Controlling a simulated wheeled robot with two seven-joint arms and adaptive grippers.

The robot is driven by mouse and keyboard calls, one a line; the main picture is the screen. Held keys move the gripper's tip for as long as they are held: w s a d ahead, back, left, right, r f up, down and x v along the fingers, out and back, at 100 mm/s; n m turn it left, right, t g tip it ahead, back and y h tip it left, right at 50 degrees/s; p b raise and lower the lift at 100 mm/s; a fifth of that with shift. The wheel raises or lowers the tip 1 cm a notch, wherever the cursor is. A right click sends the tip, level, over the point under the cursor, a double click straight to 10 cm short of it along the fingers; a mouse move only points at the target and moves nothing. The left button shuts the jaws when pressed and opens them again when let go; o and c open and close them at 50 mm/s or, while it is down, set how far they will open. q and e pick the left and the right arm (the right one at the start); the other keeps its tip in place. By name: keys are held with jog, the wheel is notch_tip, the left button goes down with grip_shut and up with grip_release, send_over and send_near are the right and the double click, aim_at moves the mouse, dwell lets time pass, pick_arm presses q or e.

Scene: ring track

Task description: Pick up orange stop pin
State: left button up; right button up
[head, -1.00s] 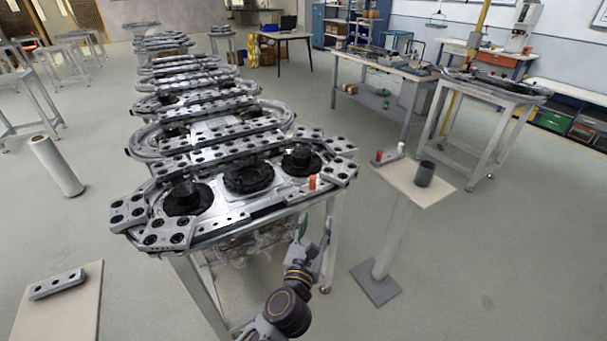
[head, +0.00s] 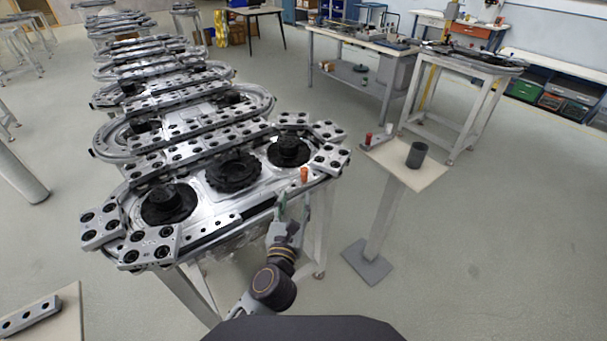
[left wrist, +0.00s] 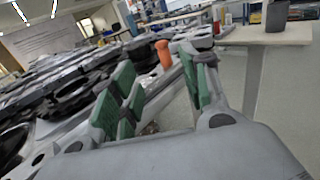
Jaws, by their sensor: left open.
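The orange stop pin (head: 304,174) stands upright on the front right edge of the metal ring track (head: 215,222). It also shows in the left wrist view (left wrist: 163,54), beyond the fingers and between them in the picture. My left gripper (head: 281,206) is in front of the track's near edge, a little below and left of the pin in the head view. In the left wrist view its green-padded fingers (left wrist: 160,92) are apart with nothing between them. The pin and fingers look apart. My right gripper is not in view.
A small pedestal table (head: 425,180) at right carries a dark grey cup (head: 416,155), a red pin (head: 368,138) and a white piece (head: 388,128). A board with a metal bar (head: 30,315) is at lower left. Open floor lies at right.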

aim_at(302, 173)
pick_arm(q)
jog(key=shift+w, duration=0.15)
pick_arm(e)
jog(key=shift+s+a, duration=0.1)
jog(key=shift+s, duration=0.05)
pick_arm(q)
jog(key=shift+w+d, duration=0.2)
jog(key=shift+w, duration=1.05)
jog(key=shift+w+d, duration=0.2)
jog(key=shift+w, duration=1.1)
jog(key=shift+w+d, duration=0.2)
jog(key=shift+w, duration=1.4)
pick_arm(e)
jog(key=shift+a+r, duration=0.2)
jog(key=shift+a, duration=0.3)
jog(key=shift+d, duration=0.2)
pick_arm(q)
jog(key=shift+w+d, duration=0.1)
jog(key=shift+w, duration=0.05)
